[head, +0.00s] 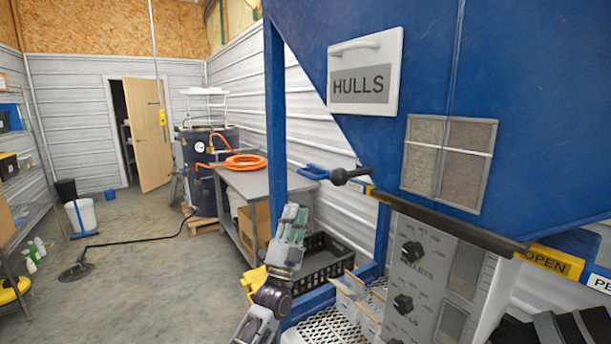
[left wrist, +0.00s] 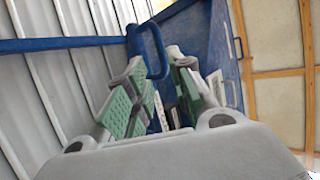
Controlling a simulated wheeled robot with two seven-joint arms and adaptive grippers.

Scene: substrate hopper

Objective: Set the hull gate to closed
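The blue hopper (head: 500,60) carries a white HULLS plate (head: 361,85). Below its slanted edge is a dark rail (head: 440,217) with a yellow OPEN label (head: 549,260) near its right end. At the rail's left end are a black knob (head: 340,176) and a blue loop handle (head: 312,172). A blue loop handle (left wrist: 163,62) also shows in the left wrist view, ahead of and between my fingers. My left gripper (head: 293,222) is open and empty, its green-padded fingers pointing up, below and left of the loop handle. My right gripper is not in view.
A grey panel with black dials (head: 412,252) stands under the hopper. A black crate (head: 325,262) and a grey table (head: 262,180) with an orange hose (head: 246,162) stand behind my left gripper. A blue post (head: 276,120) rises close by. Open floor lies to the left.

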